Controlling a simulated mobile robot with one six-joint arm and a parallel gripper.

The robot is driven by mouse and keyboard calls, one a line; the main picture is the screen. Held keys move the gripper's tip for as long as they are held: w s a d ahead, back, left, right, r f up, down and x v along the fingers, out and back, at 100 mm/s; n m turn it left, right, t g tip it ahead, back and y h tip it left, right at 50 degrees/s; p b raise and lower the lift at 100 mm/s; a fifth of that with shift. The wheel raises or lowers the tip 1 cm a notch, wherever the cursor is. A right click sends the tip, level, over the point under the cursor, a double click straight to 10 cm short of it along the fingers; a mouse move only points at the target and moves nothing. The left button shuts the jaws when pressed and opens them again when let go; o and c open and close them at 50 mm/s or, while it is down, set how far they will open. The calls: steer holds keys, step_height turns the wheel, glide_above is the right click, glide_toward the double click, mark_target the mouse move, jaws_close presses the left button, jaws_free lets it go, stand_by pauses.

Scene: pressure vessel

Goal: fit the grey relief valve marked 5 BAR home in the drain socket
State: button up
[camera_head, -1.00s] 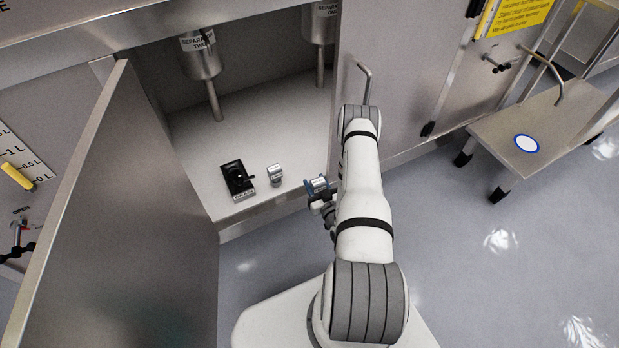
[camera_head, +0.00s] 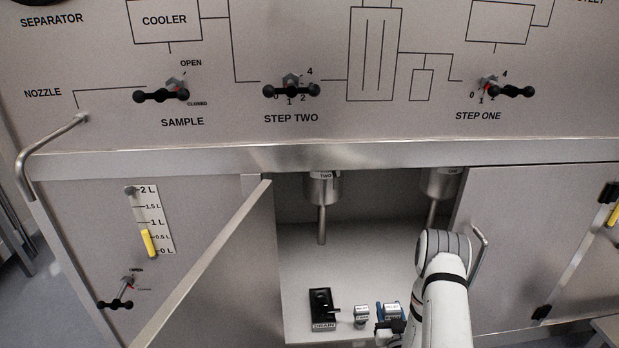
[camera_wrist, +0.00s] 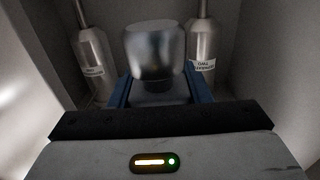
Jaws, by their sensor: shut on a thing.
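My gripper (camera_head: 391,312) is shut on a grey cylindrical valve (camera_wrist: 155,52). Its blue fingers are on both sides of the valve in the wrist view. In the head view the held valve (camera_head: 391,307) shows a pale label too small to read. The drain socket is a black block (camera_head: 320,301) with a short lever and a white label, on the cabinet floor left of my gripper. A second grey valve (camera_head: 361,315) stands between the socket and my gripper, its label unreadable. The held valve is apart from the socket.
The open cabinet door (camera_head: 215,262) stands left of the opening. A vessel with a pipe (camera_head: 322,190) hangs above the cabinet floor (camera_head: 355,265), and another (camera_head: 439,184) hangs to its right. The floor behind the socket is clear. A door handle (camera_head: 480,250) is beside my arm.

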steer(key=w+a+r, duration=0.3)
steer(key=a+r, duration=0.6)
steer(key=r, duration=0.4)
step_height(320, 180, up, 26)
steer(key=p, duration=2.6)
steer(key=s, duration=0.1)
steer(key=s+r, duration=0.1)
steer(key=s, duration=0.1)
steer(key=s+r, duration=0.1)
steer(key=s, duration=0.1)
steer(key=shift+s+d+r, duration=0.1)
steer(key=shift+s+r, duration=0.05)
steer(key=shift+r, duration=0.05)
steer(key=shift+d+h, duration=0.15)
steer(key=shift+h, duration=0.25)
